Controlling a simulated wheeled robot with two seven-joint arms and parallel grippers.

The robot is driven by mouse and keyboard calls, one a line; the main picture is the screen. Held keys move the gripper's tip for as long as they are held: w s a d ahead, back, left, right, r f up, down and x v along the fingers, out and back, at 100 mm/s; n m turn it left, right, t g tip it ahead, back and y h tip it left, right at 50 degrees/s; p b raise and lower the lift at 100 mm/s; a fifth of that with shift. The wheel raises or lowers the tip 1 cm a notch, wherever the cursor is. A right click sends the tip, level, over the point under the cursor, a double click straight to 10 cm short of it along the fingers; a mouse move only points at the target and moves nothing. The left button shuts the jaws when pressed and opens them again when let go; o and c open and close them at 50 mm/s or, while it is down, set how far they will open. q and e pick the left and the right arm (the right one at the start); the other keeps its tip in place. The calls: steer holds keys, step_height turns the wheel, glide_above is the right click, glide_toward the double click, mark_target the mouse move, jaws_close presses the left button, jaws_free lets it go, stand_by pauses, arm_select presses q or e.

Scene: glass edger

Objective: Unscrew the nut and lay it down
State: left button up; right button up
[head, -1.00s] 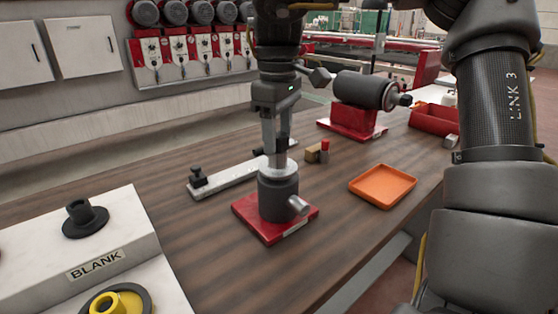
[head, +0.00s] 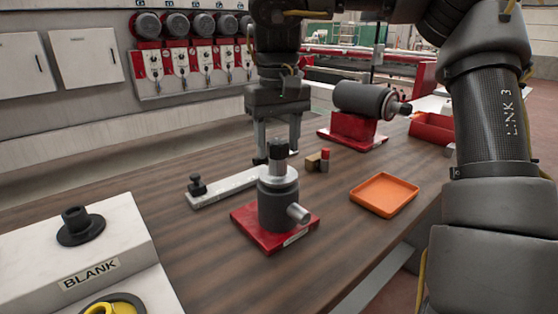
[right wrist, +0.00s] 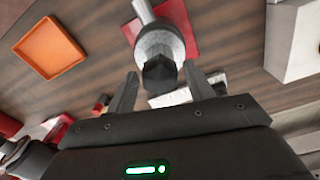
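The dark hex nut (head: 278,147) sits upright on the silver disc on top of the grey cylindrical holder (head: 277,205), which stands on a red base plate. My right gripper (head: 277,154) is open, its two fingers apart at the nut's height, seeming just behind it in the head view. In the right wrist view, the nut (right wrist: 159,73) shows ahead of the gap between the open fingertips (right wrist: 161,71). Nothing is held, and contact cannot be told. The orange tray (head: 384,194) lies empty to the right of the holder. My left gripper is not in view.
A pale metal bar (head: 230,187) with a black knob lies behind the holder. Small brown and red-topped pieces (head: 318,161) stand beside it. A grey motor on a red stand (head: 358,113) is farther back. A white BLANK stand (head: 100,250) is at left. The front tabletop is clear.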

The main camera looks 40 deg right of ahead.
steer(key=c, duration=0.9)
steer(key=shift+o, duration=0.2)
steer(key=shift+r+n, duration=0.1)
steer(key=shift+n, duration=0.2)
steer(key=n+p, duration=0.2)
steer(key=n, duration=0.3)
steer(key=shift+p, duration=0.3)
steer(key=n+p, duration=0.2)
steer(key=n, duration=0.3)
steer(key=n+p, duration=0.2)
steer(key=n, duration=0.2)
steer(key=n+p, duration=0.2)
steer(key=shift+r+n, duration=0.25)
steer(key=shift+n, duration=0.15)
steer(key=shift+f+b, duration=0.3)
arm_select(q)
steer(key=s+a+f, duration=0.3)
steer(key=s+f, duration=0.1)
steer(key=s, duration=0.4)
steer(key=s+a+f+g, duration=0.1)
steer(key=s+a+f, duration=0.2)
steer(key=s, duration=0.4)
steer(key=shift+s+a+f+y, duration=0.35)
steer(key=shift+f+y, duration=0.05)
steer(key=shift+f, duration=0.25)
arm_select(e)
steer(key=shift+r, duration=0.1)
